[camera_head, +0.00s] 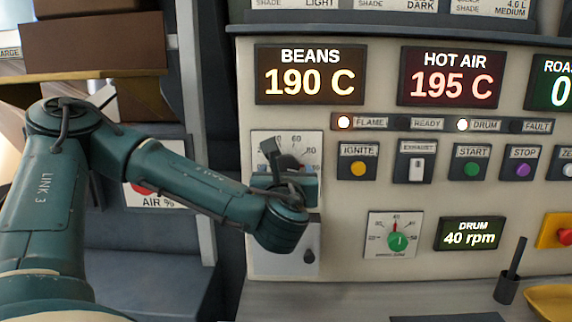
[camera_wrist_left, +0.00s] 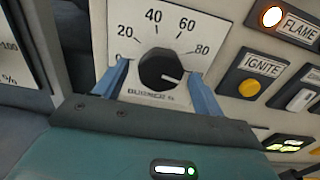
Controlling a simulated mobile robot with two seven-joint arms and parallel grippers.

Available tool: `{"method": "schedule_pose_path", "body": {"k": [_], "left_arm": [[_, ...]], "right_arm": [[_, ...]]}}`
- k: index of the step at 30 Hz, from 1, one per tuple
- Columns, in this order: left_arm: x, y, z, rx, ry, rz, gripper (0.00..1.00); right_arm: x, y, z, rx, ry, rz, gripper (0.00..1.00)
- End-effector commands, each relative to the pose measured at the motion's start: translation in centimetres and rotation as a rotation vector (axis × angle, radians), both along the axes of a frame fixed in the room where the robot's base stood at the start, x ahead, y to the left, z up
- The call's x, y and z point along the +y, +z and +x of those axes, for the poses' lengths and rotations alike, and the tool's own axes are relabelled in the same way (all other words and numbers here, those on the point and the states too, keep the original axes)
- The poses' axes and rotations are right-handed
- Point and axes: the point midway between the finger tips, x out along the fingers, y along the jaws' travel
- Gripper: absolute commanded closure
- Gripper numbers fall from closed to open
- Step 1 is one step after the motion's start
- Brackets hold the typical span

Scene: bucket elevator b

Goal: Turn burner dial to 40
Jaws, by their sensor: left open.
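The burner dial (camera_wrist_left: 160,68) is a round black knob on a white plate marked 20, 40, 60 and 80, labelled BURNER %. Its white pointer line aims right and slightly down, below the 80 mark. My left gripper (camera_wrist_left: 160,72) is open, with one blue finger on each side of the knob and a visible gap to it. In the head view my left gripper (camera_head: 279,160) is in front of the burner plate (camera_head: 311,142) and hides the knob. My right gripper is not in view.
The yellow ignite button (camera_head: 358,167) and exhaust switch (camera_head: 416,168) sit right of the burner plate. A green drum dial (camera_head: 398,242) is lower right. Displays read beans 190 C (camera_head: 310,75) and hot air 195 C (camera_head: 451,77). The flame lamp (camera_head: 344,122) is lit.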

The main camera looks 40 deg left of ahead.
Motion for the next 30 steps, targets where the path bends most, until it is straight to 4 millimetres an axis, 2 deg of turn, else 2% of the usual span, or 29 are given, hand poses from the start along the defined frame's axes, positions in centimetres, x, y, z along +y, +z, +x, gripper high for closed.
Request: {"method": "schedule_pose_path", "body": {"k": [12,28,30], "left_arm": [[0.58,0.0,0.69,0.0,-0.001,0.001,0.3],[0.58,0.02,0.67,0.0,0.0,0.001,0.74],[0.58,0.01,0.67,-0.001,0.0,0.001,0.74]], "right_arm": [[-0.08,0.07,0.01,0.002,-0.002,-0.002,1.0],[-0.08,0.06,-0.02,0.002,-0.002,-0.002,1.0],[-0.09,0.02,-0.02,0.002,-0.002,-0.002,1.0]]}}
